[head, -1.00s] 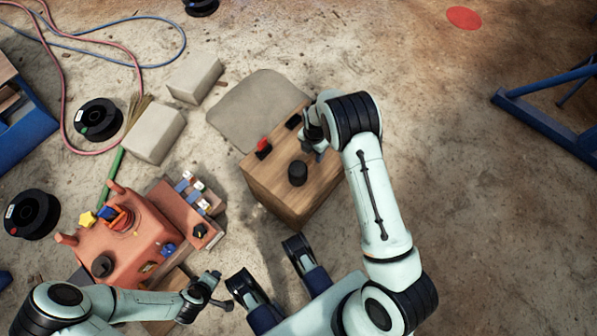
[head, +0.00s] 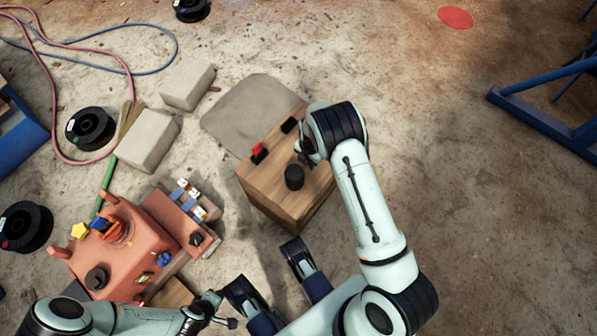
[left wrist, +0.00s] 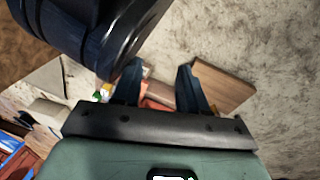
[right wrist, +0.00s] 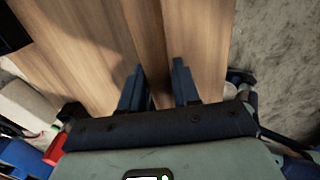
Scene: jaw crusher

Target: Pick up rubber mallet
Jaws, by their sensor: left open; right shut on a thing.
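A black cylinder (head: 294,177), which looks like the head of the rubber mallet, stands on the wooden crate (head: 262,189) in the middle of the head view. No separate handle can be made out. My right gripper (head: 303,152) is low over the crate top, right beside the cylinder, its tips partly hidden by my wrist. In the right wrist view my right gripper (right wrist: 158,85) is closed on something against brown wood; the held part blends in. My left gripper (head: 226,311) is open and empty near the red machine; its spread fingers show in the left wrist view (left wrist: 157,78).
A red and black piece (head: 258,152) and a black block (head: 289,125) also lie on the crate. The red jaw crusher (head: 125,250) stands at left. Grey blocks (head: 148,140), black spools (head: 90,128) and hoses (head: 125,62) lie beyond it.

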